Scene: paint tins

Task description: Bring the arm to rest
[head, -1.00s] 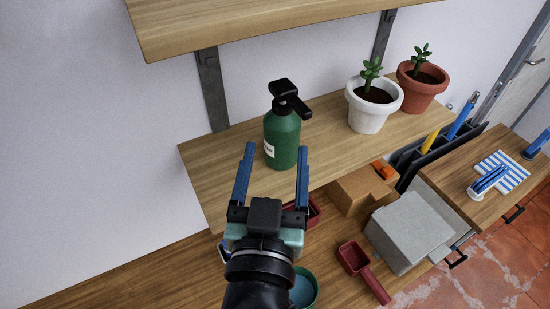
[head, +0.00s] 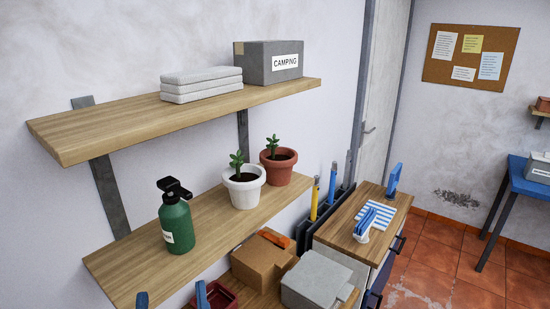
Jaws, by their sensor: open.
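My gripper (head: 171,299) shows only as two blue fingertips at the bottom edge of the head view. The tips stand apart with nothing seen between them. The rest of my gripper and arm is out of the picture. The fingers are in front of and below the lower shelf (head: 125,281). A green spray bottle (head: 177,226) with a black top stands upright on that shelf, apart from the fingers.
A white pot (head: 243,189) and a terracotta pot (head: 279,168) hold plants on the lower shelf. The upper shelf (head: 110,126) carries folded cloths (head: 200,84) and a CAMPING box (head: 268,66). Below are a cardboard box (head: 262,263) and a grey box (head: 315,281). Tiled floor (head: 430,270) lies open at right.

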